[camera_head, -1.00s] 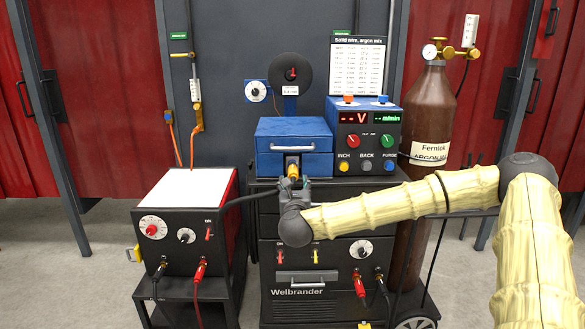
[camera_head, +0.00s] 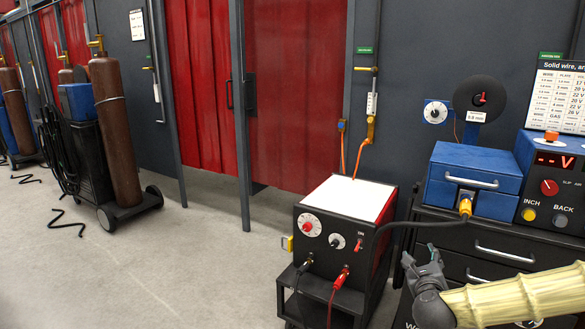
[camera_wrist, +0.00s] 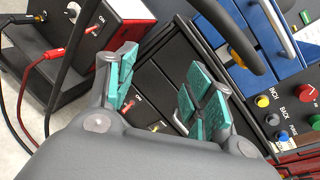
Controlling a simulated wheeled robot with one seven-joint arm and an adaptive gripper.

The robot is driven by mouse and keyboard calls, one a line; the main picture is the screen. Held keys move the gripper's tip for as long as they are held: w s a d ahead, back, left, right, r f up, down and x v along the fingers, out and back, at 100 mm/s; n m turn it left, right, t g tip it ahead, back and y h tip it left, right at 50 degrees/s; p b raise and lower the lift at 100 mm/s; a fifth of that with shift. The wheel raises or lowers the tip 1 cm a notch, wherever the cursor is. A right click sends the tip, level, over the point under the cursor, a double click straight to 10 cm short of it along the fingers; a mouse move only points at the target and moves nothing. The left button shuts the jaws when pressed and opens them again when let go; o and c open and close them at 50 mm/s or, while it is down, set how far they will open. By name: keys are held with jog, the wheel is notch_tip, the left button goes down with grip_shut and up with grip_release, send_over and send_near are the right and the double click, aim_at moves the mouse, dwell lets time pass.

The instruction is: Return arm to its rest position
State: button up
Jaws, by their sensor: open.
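My gripper (camera_head: 422,262) shows at the lower right of the head view, in front of the black welder cabinet (camera_head: 484,249) and below the blue drawer box (camera_head: 471,178). In the wrist view my gripper (camera_wrist: 158,95) has its teal-padded fingers apart with nothing between them. A yellow connector (camera_head: 465,206) sits at the front of the blue box, with a black cable running from it to the left. My arm comes in from the lower right, and the rest of it is outside the view.
A black and red power unit (camera_head: 338,240) with a white top stands on a low stand to the left. A blue control panel (camera_head: 554,187) is at the right. A cart with a brown gas cylinder (camera_head: 117,135) stands far left. Open floor (camera_head: 200,270) lies between.

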jog(key=s+a+f+n+g+y+p, duration=0.2)
jog(key=s+a+f+n+g+y, duration=0.1)
jog(key=s+a+f+n, duration=0.75)
jog(key=s+a+f+n+g+y+p, duration=0.2)
jog(key=s+a+f+n+g+y, duration=0.35)
jog(key=f, duration=0.75)
jog(key=s+d+f+n+g+h+p, duration=0.1)
jog(key=s+f+n+g+p, duration=0.1)
jog(key=s+n, duration=0.6)
jog(key=s+d+f+n+g+h+p, duration=0.2)
jog(key=s+f+n+g, duration=0.3)
jog(key=s, duration=1.5)
jog(key=f+n, duration=0.1)
jog(key=n, duration=0.3)
jog(key=shift+s+f, duration=0.2)
jog(key=shift+s, duration=0.05)
jog(key=shift+h, duration=0.25)
